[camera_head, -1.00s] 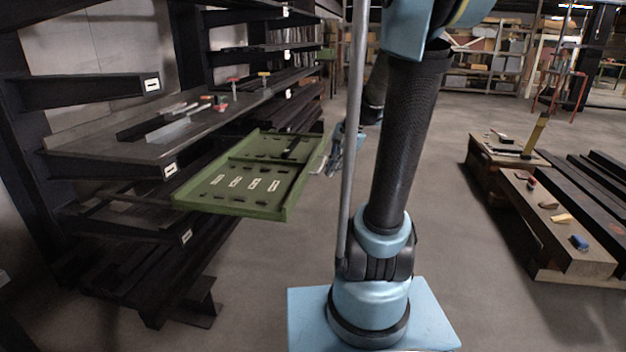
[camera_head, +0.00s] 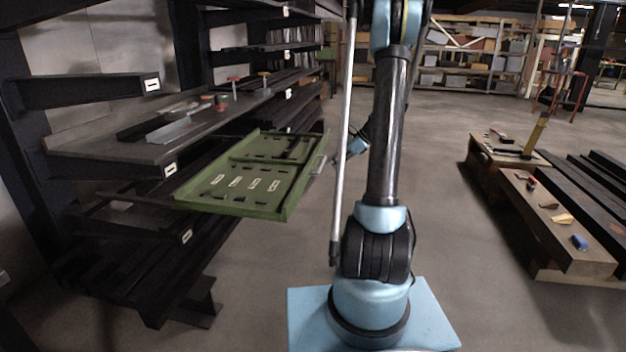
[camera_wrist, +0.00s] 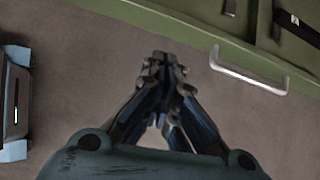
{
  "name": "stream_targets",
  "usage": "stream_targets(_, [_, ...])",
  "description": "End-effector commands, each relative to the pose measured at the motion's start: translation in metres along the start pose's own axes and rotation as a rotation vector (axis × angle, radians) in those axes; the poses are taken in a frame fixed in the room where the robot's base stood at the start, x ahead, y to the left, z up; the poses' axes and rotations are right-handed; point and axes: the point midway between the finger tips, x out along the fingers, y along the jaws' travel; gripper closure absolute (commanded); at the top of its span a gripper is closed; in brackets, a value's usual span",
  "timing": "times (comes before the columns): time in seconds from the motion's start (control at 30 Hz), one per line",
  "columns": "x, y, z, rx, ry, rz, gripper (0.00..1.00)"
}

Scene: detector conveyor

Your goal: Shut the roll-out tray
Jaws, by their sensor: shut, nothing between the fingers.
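The green roll-out tray (camera_head: 238,208) sticks out from the dark rack on the left, under a grey shelf. Labels and slots show on its floor. Its light metal handle (camera_head: 318,165) is on the outer side facing my arm; in the wrist view the handle (camera_wrist: 247,74) is a pale bar on the tray's green front (camera_wrist: 200,35). My gripper (camera_wrist: 163,62) is shut and empty, with bare floor beneath it, apart from the handle, which lies to its right. In the head view my arm partly hides the gripper, near the handle.
The grey shelf (camera_head: 95,148) above the tray holds metal pieces and small tools. Wooden beams (camera_head: 560,232) with small objects lie on the right. The floor (camera_head: 455,200) between rack and beams is clear.

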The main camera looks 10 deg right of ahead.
Motion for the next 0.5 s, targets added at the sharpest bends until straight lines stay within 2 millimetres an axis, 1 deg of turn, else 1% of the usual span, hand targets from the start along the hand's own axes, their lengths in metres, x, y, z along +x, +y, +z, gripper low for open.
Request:
stream_targets(0.03, [0.004, -0.008, -0.007, 0.029, -0.012, -0.003, 1.00])
stream_targets(0.2, [0.012, -0.021, -0.019, 0.098, -0.042, -0.005, 1.00])
stream_targets(0.37, [0.019, -0.025, -0.022, 0.116, -0.050, -0.004, 1.00])
stream_targets(0.5, [0.034, -0.025, -0.021, 0.116, -0.050, -0.003, 1.00])
